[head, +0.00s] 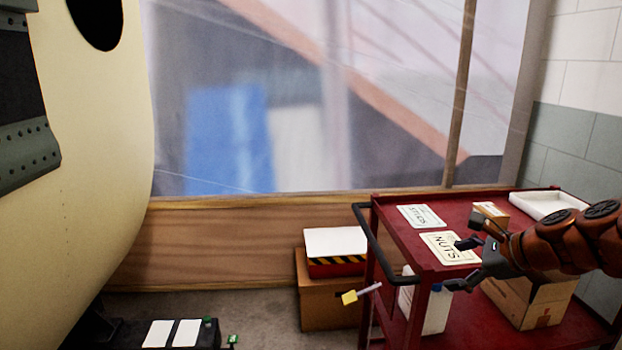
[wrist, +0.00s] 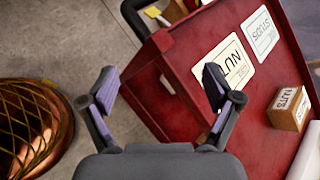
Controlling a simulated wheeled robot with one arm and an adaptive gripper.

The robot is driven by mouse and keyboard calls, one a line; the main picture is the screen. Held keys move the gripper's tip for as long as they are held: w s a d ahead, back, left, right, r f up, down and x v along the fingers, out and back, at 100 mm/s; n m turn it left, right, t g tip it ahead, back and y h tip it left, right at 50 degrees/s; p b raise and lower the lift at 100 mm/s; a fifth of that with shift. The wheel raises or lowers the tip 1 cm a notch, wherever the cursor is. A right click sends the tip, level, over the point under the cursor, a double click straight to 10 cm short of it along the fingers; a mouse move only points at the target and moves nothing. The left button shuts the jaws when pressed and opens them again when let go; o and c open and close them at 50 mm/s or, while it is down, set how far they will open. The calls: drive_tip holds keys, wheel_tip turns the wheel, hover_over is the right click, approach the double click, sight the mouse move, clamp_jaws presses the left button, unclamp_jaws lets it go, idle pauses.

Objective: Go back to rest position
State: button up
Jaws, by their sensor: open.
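My gripper (head: 466,264) is open and empty at the right of the head view, by the front edge of the red cart (head: 470,214). In the wrist view its two fingers (wrist: 160,90) are spread wide, with the cart's corner and the grey floor beyond them. The cart's top carries a NUTS label (head: 450,248) and a STUDS label (head: 421,216). A small box marked NUTS (wrist: 289,108) stands on the cart top; it also shows in the head view (head: 490,212).
A white tray (head: 545,203) is at the cart's back. A cardboard box (head: 528,300) and a white bottle (head: 437,310) are on its lower shelf. Boxes (head: 325,300) stand left of the cart. The cream fuselage (head: 85,150) fills the left. A copper-coloured round object (wrist: 30,125) is on the floor.

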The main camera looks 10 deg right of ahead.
drive_tip(key=s+a+f+n+g, duration=0.3)
drive_tip(key=s+a+n, duration=0.25)
drive_tip(key=a, duration=0.35)
drive_tip(key=s+a+f+n+g, duration=0.35)
drive_tip(key=s+a+n, duration=0.2)
drive_tip(key=a, duration=0.35)
drive_tip(key=s+f+n+g+h, duration=0.3)
drive_tip(key=s+n, duration=0.3)
drive_tip(key=s, duration=0.4)
drive_tip(key=s+f+n+g+h, duration=0.2)
drive_tip(key=s+f+n, duration=0.2)
drive_tip(key=s+n, duration=0.4)
wheel_tip(320, 180, up, 22)
drive_tip(key=s+m+p, duration=0.1)
drive_tip(key=s+p, duration=0.1)
drive_tip(key=p, duration=1.8)
drive_tip(key=shift+a+t+p, duration=0.25)
drive_tip(key=shift+t+p, duration=0.1)
drive_tip(key=shift+p, duration=0.05)
drive_tip(key=shift+f, duration=0.1)
